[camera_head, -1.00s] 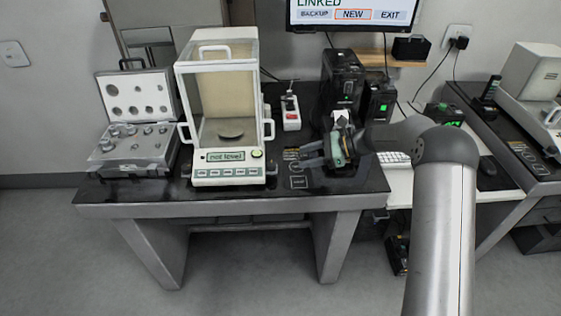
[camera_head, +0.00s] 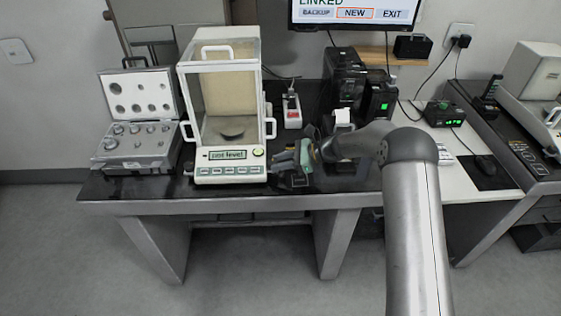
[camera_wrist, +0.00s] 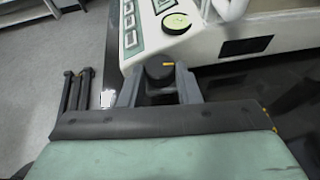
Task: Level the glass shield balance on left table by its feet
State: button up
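The glass shield balance (camera_head: 228,171) stands on the left table (camera_head: 150,192), its display (camera_head: 227,155) reading "not level". Its round yellow-green level indicator (camera_wrist: 177,22) is on the front panel's right end. A black round foot (camera_wrist: 160,69) with a yellow mark shows in the wrist view below the front right corner. My gripper (camera_head: 277,163) is low at the balance's right side. In the wrist view its fingers (camera_wrist: 160,84) are apart, one on each side of the foot. I cannot tell whether they touch it.
An open weight case (camera_head: 135,150) stands left of the balance. A small red and white device (camera_head: 292,118) and a black machine (camera_head: 345,78) stand behind and right of my gripper. The tabletop's front edge is close below the balance.

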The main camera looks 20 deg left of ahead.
jog(key=c, duration=0.4)
jog(key=shift+o, duration=0.2)
jog(key=m+t+b, duration=0.3)
jog(key=t, duration=0.1)
jog(key=shift+s+f+y, duration=0.2)
jog(key=shift+s+y, duration=0.1)
jog(key=shift+s, duration=0.05)
jog(key=shift+s+r+m+t+b, duration=0.15)
jog(key=shift+r+m+t+b, duration=0.1)
jog(key=shift+m+t+b, duration=0.45)
jog(key=o, duration=1)
